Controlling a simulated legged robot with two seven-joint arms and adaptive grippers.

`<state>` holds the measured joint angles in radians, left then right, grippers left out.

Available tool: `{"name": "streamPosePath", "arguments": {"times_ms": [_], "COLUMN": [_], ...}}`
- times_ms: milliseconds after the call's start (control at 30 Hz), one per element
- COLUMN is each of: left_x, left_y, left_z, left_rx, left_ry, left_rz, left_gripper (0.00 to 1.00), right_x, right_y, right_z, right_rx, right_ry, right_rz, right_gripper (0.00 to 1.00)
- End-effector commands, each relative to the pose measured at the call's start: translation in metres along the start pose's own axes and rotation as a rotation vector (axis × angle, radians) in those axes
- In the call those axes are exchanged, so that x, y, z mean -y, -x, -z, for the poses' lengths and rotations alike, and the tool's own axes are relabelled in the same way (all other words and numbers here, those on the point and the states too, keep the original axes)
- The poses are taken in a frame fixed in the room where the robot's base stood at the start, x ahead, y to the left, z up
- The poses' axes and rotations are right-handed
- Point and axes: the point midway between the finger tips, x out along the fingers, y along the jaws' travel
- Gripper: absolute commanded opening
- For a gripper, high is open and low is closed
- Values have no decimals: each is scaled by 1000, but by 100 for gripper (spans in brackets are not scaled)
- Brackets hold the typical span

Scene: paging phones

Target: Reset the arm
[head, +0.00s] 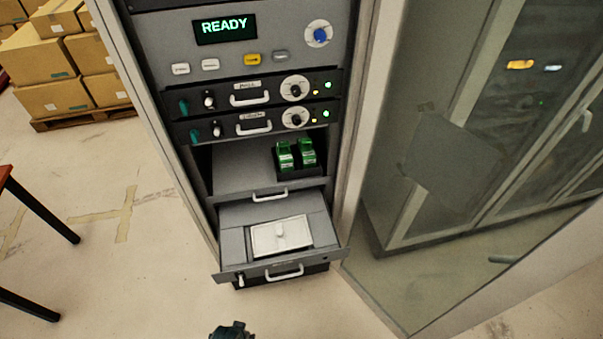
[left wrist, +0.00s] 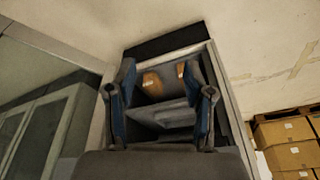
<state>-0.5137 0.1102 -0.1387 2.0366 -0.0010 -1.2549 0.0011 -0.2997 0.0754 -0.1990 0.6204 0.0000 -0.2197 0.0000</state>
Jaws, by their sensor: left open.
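My left gripper (left wrist: 165,80) is open and empty in the left wrist view, with its two blue-grey fingers apart. Part of the equipment rack shows between and beyond the fingers, at a distance, and nothing lies in the grip. In the head view a small dark piece (head: 231,331) at the bottom edge appears to be the tip of this gripper, in front of and below the rack (head: 285,180). The rest of the left arm is out of the picture. My right gripper is in neither view.
The rack's display (head: 225,27) reads READY. A lower drawer (head: 232,247) is pulled out, holding a white lidded panel (head: 281,237). Green modules (head: 295,154) sit above it. Boxes (head: 50,62) on a pallet and a table (head: 8,178) stand left; glass doors right. Floor below is clear.

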Motion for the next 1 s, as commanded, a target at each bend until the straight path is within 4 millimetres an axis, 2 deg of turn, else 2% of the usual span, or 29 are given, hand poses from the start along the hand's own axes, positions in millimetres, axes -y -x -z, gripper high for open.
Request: {"name": "streamPosePath", "arguments": {"times_ms": [33, 167, 267, 300, 433, 500, 600, 700, 800, 1000], "left_x": [-1, -4, -7, -8, -10, -11, -11, -10, -10, -10], "left_y": [-20, -78, -130, -150, -197, -212, -224, -228, -228, -228], "left_z": [-9, -37, -76, -95, -162, -197, -236, -263, -275, -278], "left_rx": [16, 43, 72, 83, 119, 134, 151, 161, 165, 166], "left_ry": [-2, -7, -12, -15, -24, -28, -33, -36, -38, -38], "left_rz": [-2, -6, -9, -11, -15, -16, -18, -18, -19, -19], "left_gripper": [52, 52, 52, 52, 52, 52, 52, 52, 52, 52], "right_x": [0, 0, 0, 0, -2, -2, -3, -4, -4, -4], "right_y": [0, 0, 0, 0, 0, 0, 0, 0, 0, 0], "right_z": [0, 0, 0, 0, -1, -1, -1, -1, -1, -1], "right_rx": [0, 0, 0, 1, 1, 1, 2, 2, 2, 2], "right_ry": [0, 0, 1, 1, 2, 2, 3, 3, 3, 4], "right_rz": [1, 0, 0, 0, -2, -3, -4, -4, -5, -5], "right_gripper": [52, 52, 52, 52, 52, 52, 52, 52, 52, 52]}}
